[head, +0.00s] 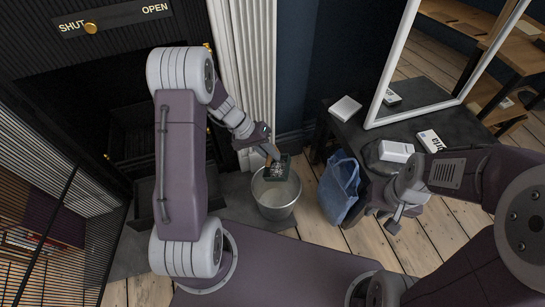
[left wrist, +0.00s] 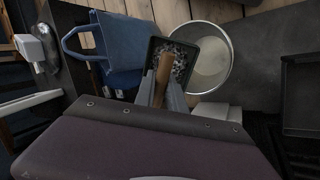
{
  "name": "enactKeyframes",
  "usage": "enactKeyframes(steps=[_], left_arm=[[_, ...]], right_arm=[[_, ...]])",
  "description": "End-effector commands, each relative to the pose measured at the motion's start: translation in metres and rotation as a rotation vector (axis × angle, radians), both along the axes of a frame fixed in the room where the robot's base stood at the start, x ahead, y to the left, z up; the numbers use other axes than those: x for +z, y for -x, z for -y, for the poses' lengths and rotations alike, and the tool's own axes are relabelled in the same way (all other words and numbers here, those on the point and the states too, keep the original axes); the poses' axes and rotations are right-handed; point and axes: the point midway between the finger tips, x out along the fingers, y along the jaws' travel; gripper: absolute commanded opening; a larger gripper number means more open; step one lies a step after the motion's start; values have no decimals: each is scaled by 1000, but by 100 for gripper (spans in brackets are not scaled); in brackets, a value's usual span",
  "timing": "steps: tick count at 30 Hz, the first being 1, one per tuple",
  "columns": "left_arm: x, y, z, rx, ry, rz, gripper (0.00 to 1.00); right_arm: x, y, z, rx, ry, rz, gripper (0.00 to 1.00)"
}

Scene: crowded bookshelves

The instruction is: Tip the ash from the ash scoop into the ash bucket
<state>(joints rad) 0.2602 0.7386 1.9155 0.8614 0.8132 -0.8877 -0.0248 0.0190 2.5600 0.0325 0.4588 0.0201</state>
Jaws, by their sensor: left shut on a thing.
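The ash scoop is a small dark square pan (head: 284,172) with a wooden handle (left wrist: 163,72). My left gripper (head: 271,152) is shut on that handle. Grey speckled ash (left wrist: 183,52) lies in the pan, which also shows in the left wrist view (left wrist: 154,46). The ash bucket (head: 277,208) is a pale metal pail on the floor. In the head view the scoop overlaps its far rim; in the left wrist view it overlaps the bucket's (left wrist: 216,62) left side. My right gripper (head: 375,219) is empty, its fingers apart, right of a blue bag.
The blue bag (head: 339,187) stands close right of the bucket. A dark low table (head: 350,130) with white boxes (head: 396,151) and a mirror (head: 440,62) is at the right. A black stove (head: 100,90) and a mesh screen (head: 50,200) are at the left.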

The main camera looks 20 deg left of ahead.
Motion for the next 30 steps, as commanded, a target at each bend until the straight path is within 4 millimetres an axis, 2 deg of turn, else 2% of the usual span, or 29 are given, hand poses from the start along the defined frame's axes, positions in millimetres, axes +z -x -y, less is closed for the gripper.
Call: enactKeyframes(steps=[1, 14, 30], left_arm=[[-8, 0, -2, 4, 20, 1, 0], [-26, 1, -14, 4, 242, 18, 0], [-47, 2, -29, 2, 597, 48, 0]], right_arm=[[-10, 0, 0, 0, 0, 0, 19], [-53, 0, 0, 0, 0, 0, 19], [-105, 0, 0, 0, 0, 0, 19]])
